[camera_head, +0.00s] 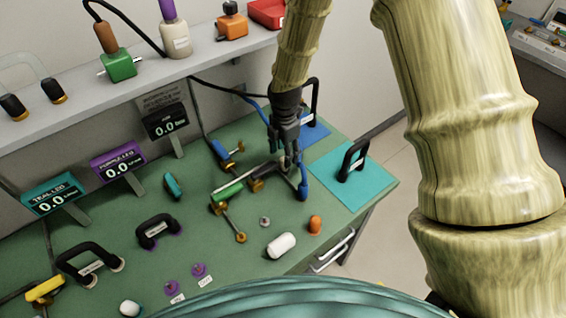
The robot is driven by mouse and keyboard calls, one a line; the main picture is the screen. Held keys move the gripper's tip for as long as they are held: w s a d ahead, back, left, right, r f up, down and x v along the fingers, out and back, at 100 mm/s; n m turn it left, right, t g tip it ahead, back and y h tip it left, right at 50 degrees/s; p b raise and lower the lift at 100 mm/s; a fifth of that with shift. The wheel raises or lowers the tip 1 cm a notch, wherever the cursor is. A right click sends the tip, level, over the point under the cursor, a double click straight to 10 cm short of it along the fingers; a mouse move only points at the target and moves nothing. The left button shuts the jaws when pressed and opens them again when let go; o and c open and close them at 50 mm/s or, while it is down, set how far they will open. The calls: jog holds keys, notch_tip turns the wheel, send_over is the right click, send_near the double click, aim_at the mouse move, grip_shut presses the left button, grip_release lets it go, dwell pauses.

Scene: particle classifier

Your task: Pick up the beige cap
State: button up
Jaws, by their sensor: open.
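My gripper (286,150) is open and points down over the right part of the green bench, at a pipe assembly with a green body (231,191) and a blue part (301,186). A small pale piece (286,163) shows right at the fingertips; I cannot tell whether it is the beige cap or whether the fingers touch it. A small greyish knob (264,221) stands on the bench nearer to me. A white rounded cylinder (281,245) lies close by it. No part is clearly marked as the beige cap.
An orange cap (315,224) and a teal plate with a black handle (351,163) are to the right. Black handles (158,231) and purple knobs (198,269) stand to the left. Display boxes (117,162) line the back. A shelf (130,88) runs above the bench.

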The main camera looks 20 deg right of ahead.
jog(key=shift+w+f, duration=0.2)
jog(key=shift+f, duration=0.05)
jog(key=shift+s+a+f+p, duration=0.15)
jog(key=shift+s+f+p, duration=0.45)
jog(key=shift+p, duration=0.3)
jog(key=shift+w+f, duration=0.2)
jog(key=shift+f, duration=0.55)
jog(key=shift+w+f, duration=0.2)
jog(key=shift+f, duration=0.55)
jog(key=shift+s+r, duration=0.15)
jog(key=shift+s, duration=0.05)
jog(key=shift+w, duration=0.1)
jog(key=c, duration=1)
